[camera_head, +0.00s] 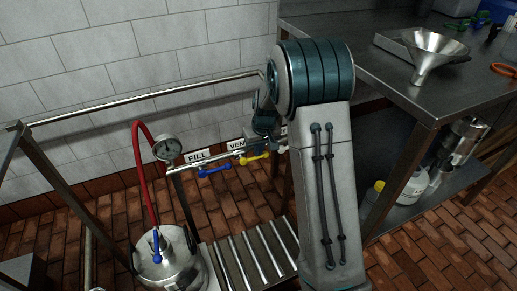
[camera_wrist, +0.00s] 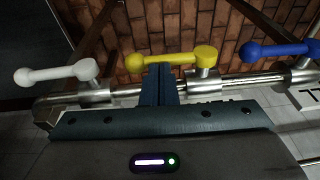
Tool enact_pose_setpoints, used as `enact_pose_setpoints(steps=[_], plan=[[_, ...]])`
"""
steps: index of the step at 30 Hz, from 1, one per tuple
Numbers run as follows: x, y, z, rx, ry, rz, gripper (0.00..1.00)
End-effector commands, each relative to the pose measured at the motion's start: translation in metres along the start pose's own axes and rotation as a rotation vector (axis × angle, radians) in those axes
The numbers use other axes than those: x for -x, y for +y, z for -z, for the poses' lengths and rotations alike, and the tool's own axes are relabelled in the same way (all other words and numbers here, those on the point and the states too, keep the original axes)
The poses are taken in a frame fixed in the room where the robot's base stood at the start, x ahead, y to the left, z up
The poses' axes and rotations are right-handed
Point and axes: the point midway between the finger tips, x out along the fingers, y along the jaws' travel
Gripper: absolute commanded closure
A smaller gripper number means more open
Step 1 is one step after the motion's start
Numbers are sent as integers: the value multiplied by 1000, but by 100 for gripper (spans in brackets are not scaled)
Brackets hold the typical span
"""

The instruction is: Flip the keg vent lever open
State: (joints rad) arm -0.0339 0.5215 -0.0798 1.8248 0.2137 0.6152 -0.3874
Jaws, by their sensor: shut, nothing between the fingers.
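The yellow vent lever (camera_head: 255,158) sits on a metal pipe below the partly hidden "VENT" label (camera_head: 237,144). In the wrist view the yellow lever (camera_wrist: 180,59) lies roughly along the pipe, its ball end to the left and its hub to the right. My gripper (camera_wrist: 160,68) is shut and empty, its fingertips at the middle of the yellow handle; I cannot tell whether they touch it. In the head view my arm partly hides the gripper above the pipe.
A blue lever (camera_head: 213,171) under the "FILL" label (camera_head: 197,156) is beside the yellow one. A pale lever (camera_wrist: 55,75) is on its other side. A keg (camera_head: 172,270) with a red hose (camera_head: 139,165) stands front left. A steel table (camera_head: 395,95) with a funnel (camera_head: 430,52) stands right.

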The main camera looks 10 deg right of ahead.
Motion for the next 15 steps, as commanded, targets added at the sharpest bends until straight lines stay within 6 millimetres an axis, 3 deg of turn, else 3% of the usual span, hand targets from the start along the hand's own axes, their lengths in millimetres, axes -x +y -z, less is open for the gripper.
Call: enact_pose_setpoints(steps=[15], plan=[[-6, 5, -2, -23, 0, 91, 100]])
